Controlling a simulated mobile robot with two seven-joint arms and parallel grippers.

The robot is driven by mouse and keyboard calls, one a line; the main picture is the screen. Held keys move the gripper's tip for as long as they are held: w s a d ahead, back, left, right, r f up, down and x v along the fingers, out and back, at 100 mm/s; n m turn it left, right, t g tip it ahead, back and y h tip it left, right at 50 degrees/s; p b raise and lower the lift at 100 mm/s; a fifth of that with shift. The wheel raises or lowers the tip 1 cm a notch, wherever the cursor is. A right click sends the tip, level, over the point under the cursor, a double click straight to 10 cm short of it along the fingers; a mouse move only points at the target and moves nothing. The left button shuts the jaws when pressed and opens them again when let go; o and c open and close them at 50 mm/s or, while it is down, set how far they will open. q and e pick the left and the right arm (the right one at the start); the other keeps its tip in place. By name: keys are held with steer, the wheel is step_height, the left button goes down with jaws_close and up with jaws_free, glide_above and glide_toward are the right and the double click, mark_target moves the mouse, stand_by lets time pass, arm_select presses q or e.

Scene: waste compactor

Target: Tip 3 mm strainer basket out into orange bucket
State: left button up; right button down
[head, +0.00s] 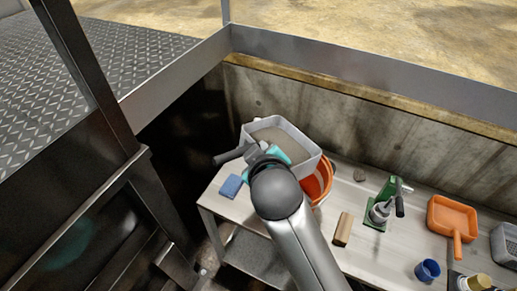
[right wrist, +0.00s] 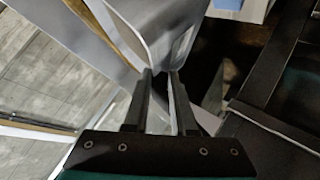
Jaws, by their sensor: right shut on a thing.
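A light grey basket with raised walls (head: 312,158), which I take for the 3 mm strainer basket, is at the wall end of the bench. A grey-brown surface fills its inside; I cannot tell mesh from contents. The orange bucket (head: 319,183) stands on the bench below and right of it, its mouth partly hidden by the basket and my arm. My right gripper (head: 248,155) is at the basket's near left side. In the right wrist view its fingers (right wrist: 160,76) are shut on the basket's grey edge (right wrist: 160,30). My left gripper is not in view.
On the bench (head: 375,246) are a blue sponge (head: 231,186), a tan block (head: 343,229), a green press-like tool (head: 382,205), an orange scoop (head: 453,217), a blue cup (head: 428,270) and a grey mesh basket (head: 506,243). A concrete wall (head: 345,125) rises behind. Metal railing stands left.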

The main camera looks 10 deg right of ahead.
steer(key=shift+w+d+r+m+g+y+p, duration=0.1)
steer(key=shift+r+m+g+y+p, duration=0.1)
steer(key=shift+r+m+g+y, duration=0.25)
steer(key=shift+w+d+r+m+g+y+p, duration=0.15)
steer(key=shift+r+m+g+y, duration=0.1)
steer(key=shift+r+y, duration=0.4)
steer(key=shift+w+d+m+g+y+b, duration=0.2)
steer(key=shift+w+d+m+g+y, duration=0.7)
steer(key=shift+d+y, duration=0.85)
steer(key=shift+w+d+m+g+y+b, duration=0.15)
steer(key=shift+w+d+m+g+y, duration=0.5)
steer(key=shift+w+d+m+y, duration=1.05)
steer(key=shift+w+d+m+g+y+b, duration=0.2)
steer(key=shift+w+d+m+g+y, duration=0.45)
steer(key=shift+d+y, duration=1.1)
steer(key=shift+s+d+h, duration=0.15)
steer(key=shift+d+h, duration=0.35)
steer(key=shift+d, duration=0.05)
